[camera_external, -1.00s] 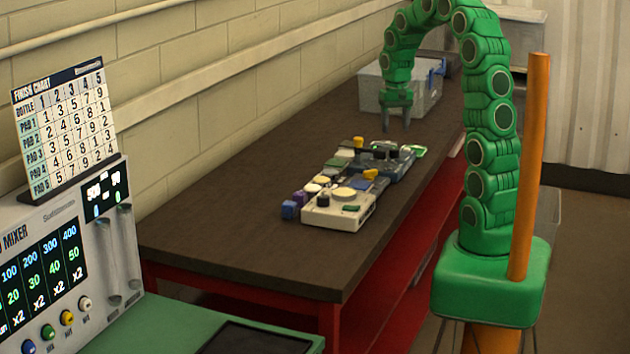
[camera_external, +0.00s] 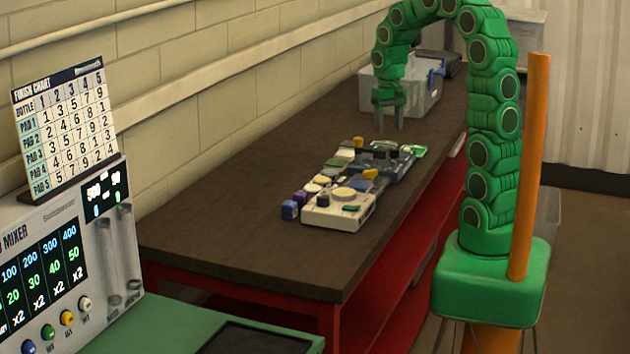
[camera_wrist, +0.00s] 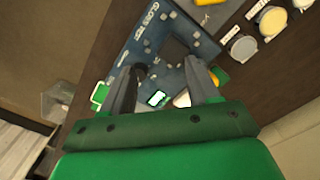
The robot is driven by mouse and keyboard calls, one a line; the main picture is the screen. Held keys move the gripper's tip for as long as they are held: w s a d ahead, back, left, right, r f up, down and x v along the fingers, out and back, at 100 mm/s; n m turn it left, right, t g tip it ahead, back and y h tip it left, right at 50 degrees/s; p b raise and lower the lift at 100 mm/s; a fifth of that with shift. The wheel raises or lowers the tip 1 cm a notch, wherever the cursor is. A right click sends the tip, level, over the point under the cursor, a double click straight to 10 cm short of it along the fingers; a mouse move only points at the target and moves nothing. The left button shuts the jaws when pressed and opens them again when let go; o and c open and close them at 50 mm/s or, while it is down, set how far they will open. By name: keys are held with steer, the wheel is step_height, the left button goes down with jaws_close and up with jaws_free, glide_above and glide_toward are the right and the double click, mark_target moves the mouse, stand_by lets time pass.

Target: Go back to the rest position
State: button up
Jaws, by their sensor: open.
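My gripper (camera_external: 389,116) hangs from the arched green arm, above the dark bench (camera_external: 230,215) and in front of the grey bin. It points down with its two grey fingers apart and nothing between them. In the wrist view my gripper (camera_wrist: 165,85) is open above a blue board (camera_wrist: 150,40) lettered "GLOSS TEST". The fingers hide part of the board in the wrist view.
A white device (camera_external: 338,212) with round pads and several small coloured blocks sits mid-bench. A grey bin (camera_external: 425,95) stands at the far end. An orange post (camera_external: 530,165) rises beside my arm. A mixer (camera_external: 65,265) and finish chart (camera_external: 65,130) are at left. The bench's near end is clear.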

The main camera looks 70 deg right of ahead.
steer(key=s+a+r+n, duration=0.2)
steer(key=s+a, duration=0.1)
steer(key=a, duration=0.5)
steer(key=s+a+r+n, duration=0.1)
steer(key=s+a+n, duration=0.15)
steer(key=a, duration=0.55)
steer(key=s+a+n+g, duration=0.1)
steer(key=s+a+n, duration=0.3)
steer(key=s+a, duration=0.8)
steer(key=shift+s+f+g, duration=0.25)
steer(key=shift+s+g, duration=0.05)
steer(key=shift+s, duration=0.95)
